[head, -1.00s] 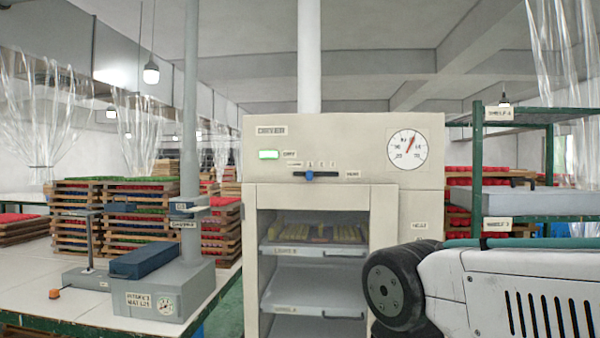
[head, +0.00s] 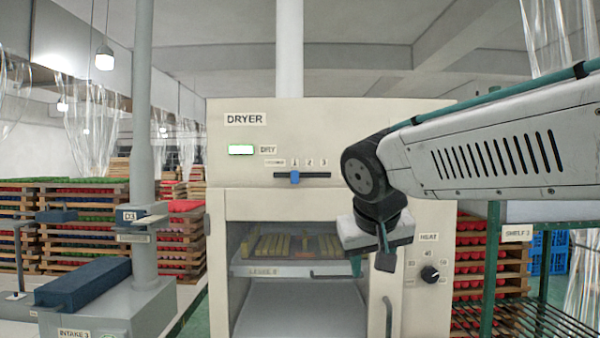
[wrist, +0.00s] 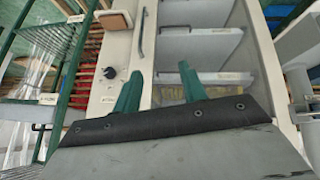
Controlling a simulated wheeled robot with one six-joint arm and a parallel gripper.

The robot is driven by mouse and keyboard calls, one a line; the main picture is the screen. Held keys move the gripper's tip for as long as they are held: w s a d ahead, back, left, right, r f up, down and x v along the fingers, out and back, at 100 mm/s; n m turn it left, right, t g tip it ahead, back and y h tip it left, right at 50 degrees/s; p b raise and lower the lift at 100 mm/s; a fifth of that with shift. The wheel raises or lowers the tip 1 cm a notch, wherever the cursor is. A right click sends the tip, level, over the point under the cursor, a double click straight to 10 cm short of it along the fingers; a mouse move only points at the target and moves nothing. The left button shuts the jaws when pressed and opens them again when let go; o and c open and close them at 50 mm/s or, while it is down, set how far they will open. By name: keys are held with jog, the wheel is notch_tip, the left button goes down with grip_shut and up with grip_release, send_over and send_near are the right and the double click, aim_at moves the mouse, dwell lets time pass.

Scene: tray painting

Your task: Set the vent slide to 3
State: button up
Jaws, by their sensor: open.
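The vent slide is a blue knob (head: 295,178) on a dark horizontal track on the upper front of the cream dryer (head: 335,115). In the head view the knob sits below the mark 1; marks 2 and 3 are to its right. My gripper (head: 370,264) hangs in front of the dryer, lower and to the right of the slide, apart from it. In the wrist view my gripper (wrist: 159,72) shows two green fingers spread apart with nothing between them. The slide does not show in the wrist view.
The heat knob (head: 430,273) and a vertical door handle (head: 388,315) are at lower right. My arm covers the dryer's upper right. A shelf rack (head: 494,260) stands right, intake 3 (head: 110,310) left.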

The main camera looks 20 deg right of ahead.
jog(key=w+a+r+t+h, duration=0.1)
jog(key=w+a+r+t, duration=0.2)
jog(key=w+r, duration=0.85)
jog(key=m+t, duration=0.1)
jog(key=t, duration=0.3)
send_near(294, 171)
jog(key=w+d, duration=0.1)
jog(key=w, duration=0.3)
jog(key=x, duration=0.3)
jog(key=f+x, duration=0.1)
jog(key=x, duration=0.2)
jog(key=shift+w+d+f, duration=0.1)
jog(key=shift+d, duration=0.1)
jog(key=shift+w+d+f, duration=0.1)
jog(key=shift+w, duration=0.2)
